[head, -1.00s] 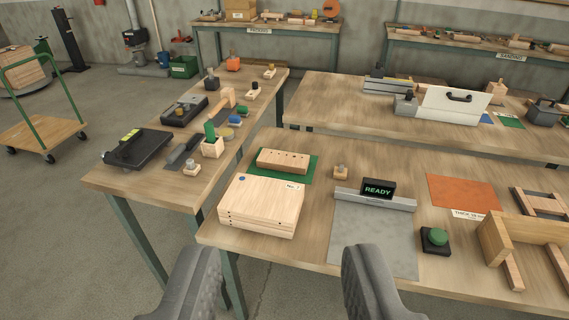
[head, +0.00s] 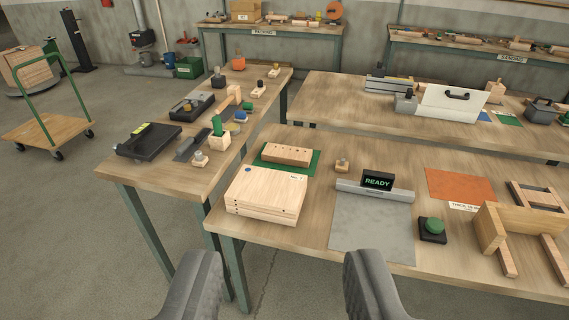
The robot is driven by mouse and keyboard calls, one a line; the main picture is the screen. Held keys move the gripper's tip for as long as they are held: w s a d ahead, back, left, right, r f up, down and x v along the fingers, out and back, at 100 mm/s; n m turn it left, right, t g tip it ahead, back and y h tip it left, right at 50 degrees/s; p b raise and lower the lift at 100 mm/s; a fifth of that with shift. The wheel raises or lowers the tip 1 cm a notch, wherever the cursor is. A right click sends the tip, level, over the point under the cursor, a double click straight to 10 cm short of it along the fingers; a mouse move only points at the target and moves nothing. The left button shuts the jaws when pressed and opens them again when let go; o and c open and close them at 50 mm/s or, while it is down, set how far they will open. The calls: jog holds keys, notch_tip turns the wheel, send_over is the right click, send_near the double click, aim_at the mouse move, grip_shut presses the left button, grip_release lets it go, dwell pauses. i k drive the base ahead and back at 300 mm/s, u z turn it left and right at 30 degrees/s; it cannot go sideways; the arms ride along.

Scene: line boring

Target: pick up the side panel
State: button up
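A stack of light wooden panels (head: 265,194) lies flat at the left front corner of the nearest workbench. The top panel has a blue dot and a small white label. I take these to be the side panels. My gripper (head: 288,285) is open and empty, its two dark grey fingers wide apart at the bottom of the view. It is in front of the bench, nearer to me than the stack and apart from it.
A drilled wooden block (head: 287,154) on a green mat sits behind the stack. A grey plate (head: 370,228) with a READY display (head: 377,181) lies to the right, then a green button (head: 433,229) and a wooden frame (head: 495,228). Another bench (head: 140,172) stands left.

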aim_at(287, 155)
jog(key=u, duration=0.2)
jog(key=k, duration=0.25)
jog(key=z, duration=0.85)
jog(key=i, duration=2.5)
jog(key=u, duration=0.8)
